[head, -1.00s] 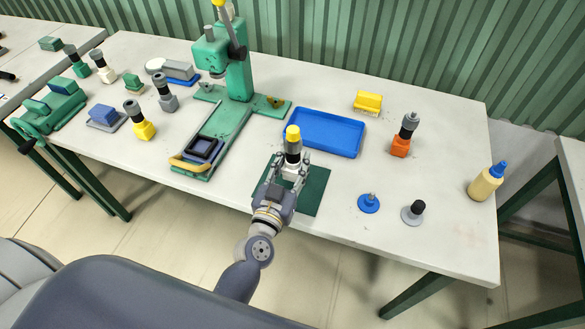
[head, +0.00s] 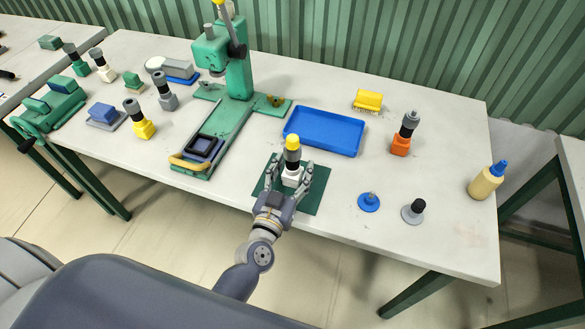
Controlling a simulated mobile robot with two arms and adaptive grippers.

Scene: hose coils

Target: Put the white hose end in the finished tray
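The white hose end (head: 292,178), with a white block base, dark collar and yellow top, stands upright on the dark green mat (head: 318,190) near the table's front edge. My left gripper (head: 291,166) is around it, one finger on each side. The fingers are spread, with gaps seeming to show between them and the hose end. The empty blue tray (head: 343,149) lies just behind the mat; no label shows to tell whether it is the finished tray. My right gripper is not in view.
A green press (head: 232,120) stands left of the mat. An orange-based fitting (head: 400,146), a yellow brush (head: 368,101), a blue disc (head: 369,203), a grey disc (head: 412,214) and a bottle (head: 486,182) stand to the right. Table between the tray and blue disc is clear.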

